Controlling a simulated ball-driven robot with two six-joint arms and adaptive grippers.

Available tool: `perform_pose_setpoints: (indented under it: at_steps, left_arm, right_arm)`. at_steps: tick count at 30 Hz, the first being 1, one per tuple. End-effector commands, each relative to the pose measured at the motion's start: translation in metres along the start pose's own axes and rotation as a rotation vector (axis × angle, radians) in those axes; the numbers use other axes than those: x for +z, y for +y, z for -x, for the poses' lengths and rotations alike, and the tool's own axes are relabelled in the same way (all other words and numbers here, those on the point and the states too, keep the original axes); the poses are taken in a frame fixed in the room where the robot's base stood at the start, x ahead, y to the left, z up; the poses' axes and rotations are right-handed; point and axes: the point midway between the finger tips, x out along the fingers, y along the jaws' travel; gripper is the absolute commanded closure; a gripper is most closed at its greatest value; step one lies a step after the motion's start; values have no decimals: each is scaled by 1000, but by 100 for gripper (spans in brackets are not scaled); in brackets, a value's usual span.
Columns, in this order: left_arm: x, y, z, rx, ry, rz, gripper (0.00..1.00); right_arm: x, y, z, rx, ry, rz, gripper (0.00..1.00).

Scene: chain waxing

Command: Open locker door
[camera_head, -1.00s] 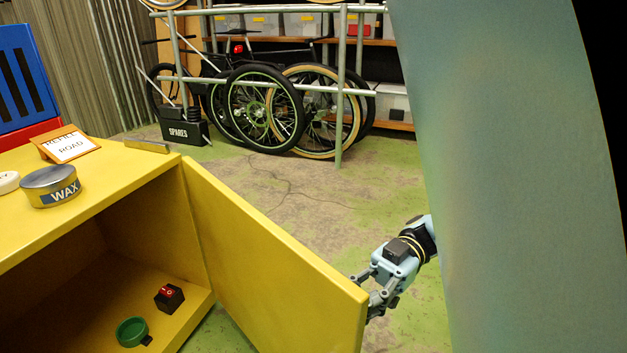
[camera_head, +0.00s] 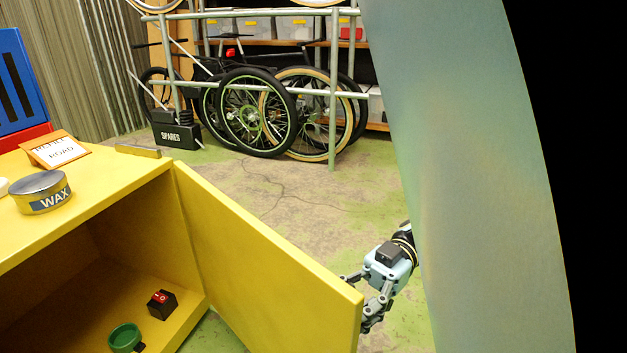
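The yellow locker (camera_head: 120,195) stands at the left with its front open. Its yellow door (camera_head: 265,255) is swung well outward, and the inside of the locker shows. My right gripper (camera_head: 357,297) is at the door's free edge, on the outer side. Its fingers look spread apart; the tips are partly hidden behind the door edge, and I cannot tell whether they touch it. My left gripper is not in view.
A wax tin (camera_head: 42,192), a sign card (camera_head: 55,149) and a small metal bar (camera_head: 138,151) lie on top. Inside are a red-and-black switch box (camera_head: 162,304) and a green round item (camera_head: 125,338). Bicycles and a rack (camera_head: 258,110) stand behind open floor (camera_head: 300,195).

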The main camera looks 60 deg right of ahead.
Motion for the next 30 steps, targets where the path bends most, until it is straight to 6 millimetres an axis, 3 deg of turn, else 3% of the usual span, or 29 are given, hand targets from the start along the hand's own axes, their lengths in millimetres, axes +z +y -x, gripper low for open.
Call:
perform_pose_setpoints:
  at_steps: [5, 18, 24, 30]
  left_arm:
    - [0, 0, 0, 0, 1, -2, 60]
    - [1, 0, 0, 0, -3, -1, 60]
    - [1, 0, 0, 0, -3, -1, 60]
    - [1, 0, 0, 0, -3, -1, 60]
  right_arm:
    - [1, 0, 13, 0, -2, -2, 66]
    - [0, 2, 102, -1, -3, 2, 66]
    - [0, 1, 118, -4, -1, 1, 66]
    - [0, 0, 120, -5, 0, 1, 66]
